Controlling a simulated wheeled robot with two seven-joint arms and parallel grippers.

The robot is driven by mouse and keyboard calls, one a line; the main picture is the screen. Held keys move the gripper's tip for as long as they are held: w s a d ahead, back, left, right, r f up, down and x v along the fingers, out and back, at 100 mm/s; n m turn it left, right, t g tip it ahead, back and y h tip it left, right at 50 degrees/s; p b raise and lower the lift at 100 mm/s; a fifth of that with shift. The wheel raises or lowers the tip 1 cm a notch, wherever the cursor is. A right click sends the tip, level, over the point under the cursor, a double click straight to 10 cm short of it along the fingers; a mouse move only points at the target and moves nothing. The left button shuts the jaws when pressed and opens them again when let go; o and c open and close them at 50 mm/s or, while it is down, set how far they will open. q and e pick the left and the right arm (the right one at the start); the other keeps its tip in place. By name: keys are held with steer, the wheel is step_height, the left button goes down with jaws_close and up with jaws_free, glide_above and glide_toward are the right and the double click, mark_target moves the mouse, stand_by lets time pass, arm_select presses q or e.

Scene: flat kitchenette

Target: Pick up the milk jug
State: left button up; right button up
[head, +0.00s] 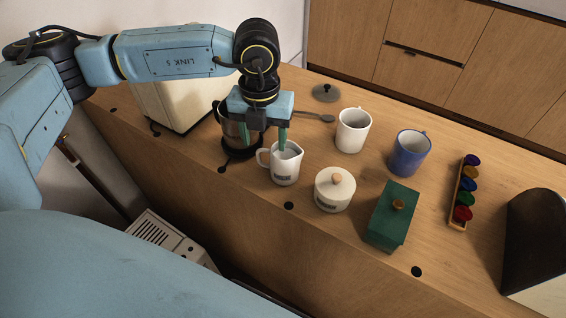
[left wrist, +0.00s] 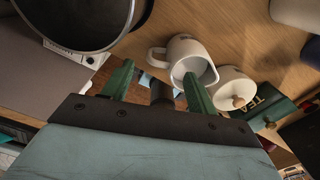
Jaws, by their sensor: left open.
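The milk jug (head: 286,172) is a small white pitcher with a dark label, upright near the counter's front edge. Its handle faces left in the head view. My left gripper (head: 263,147) is open and points down above the handle side. In the left wrist view the open left gripper (left wrist: 158,70) has its right green finger overlapping the mouth of the milk jug (left wrist: 203,55), while its left finger is clear of the handle. I cannot tell whether that finger is inside the mouth or above it. Nothing is held. My right gripper is not in view.
A lidded white sugar pot (head: 334,194) stands right of the jug, then a green tea box (head: 391,222). A dark-based glass carafe (head: 232,133) stands close on the left, beside a cream machine (head: 175,100). White (head: 352,132) and blue (head: 409,155) mugs stand behind.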

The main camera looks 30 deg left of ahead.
mark_target(263, 149)
arm_select(q)
steer(key=shift+a+f, duration=0.15)
steer(key=shift+f, duration=0.85)
steer(key=shift+a+f, duration=0.1)
steer(key=shift+f, duration=0.85)
steer(key=shift+r, duration=0.1)
jaws_close()
